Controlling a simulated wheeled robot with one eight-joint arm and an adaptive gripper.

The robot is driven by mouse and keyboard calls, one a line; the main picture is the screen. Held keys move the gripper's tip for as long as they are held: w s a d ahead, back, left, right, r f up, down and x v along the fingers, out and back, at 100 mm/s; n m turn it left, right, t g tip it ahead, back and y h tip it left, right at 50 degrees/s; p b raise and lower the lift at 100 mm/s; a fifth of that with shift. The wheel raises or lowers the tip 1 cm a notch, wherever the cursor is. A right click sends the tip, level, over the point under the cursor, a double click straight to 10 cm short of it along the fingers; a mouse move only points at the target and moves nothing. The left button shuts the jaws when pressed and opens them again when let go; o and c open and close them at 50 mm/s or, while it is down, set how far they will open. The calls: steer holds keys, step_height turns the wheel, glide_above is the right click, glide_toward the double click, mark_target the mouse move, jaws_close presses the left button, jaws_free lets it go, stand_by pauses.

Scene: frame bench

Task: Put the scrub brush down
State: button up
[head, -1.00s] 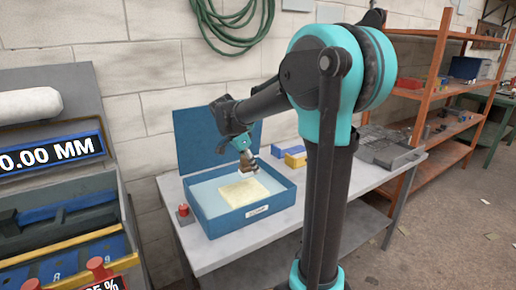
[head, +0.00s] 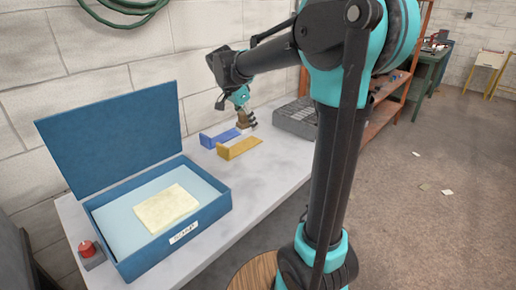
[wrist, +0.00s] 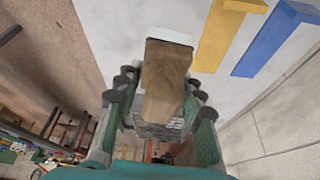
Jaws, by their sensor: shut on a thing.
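My gripper (head: 245,120) is shut on the scrub brush, a brown wooden block (head: 241,117) held above the back of the bench. The wrist view shows the brush (wrist: 165,75) between the two green-sided fingers (wrist: 160,105), with a white end pointing away from me. In the head view the brush is small and partly covered by the fingers. I cannot tell the exact gap between it and the bench top.
A blue (head: 219,138) and a yellow bracket (head: 239,149) lie near the gripper. At left is an open blue box (head: 205,213) holding a pale yellow pad (head: 167,208), beside a red button (head: 88,249). Bare bench (head: 262,187) lies in front.

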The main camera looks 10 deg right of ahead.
mark_target(245, 164)
steer(key=a+r, duration=0.1)
steer(key=a+r+n, duration=0.1)
steer(key=shift+w+a+r+t, duration=0.15)
steer(key=shift+w+r+t, duration=0.15)
steer(key=shift+w+r, duration=0.1)
steer(key=shift+a+f+n, duration=0.1)
steer(key=shift+f+n, duration=0.15)
steer(key=shift+n, duration=0.05)
step_height(245, 164, down, 19)
steer(key=shift+a+f, duration=0.1)
steer(key=shift+f, duration=0.1)
steer(key=o, duration=1)
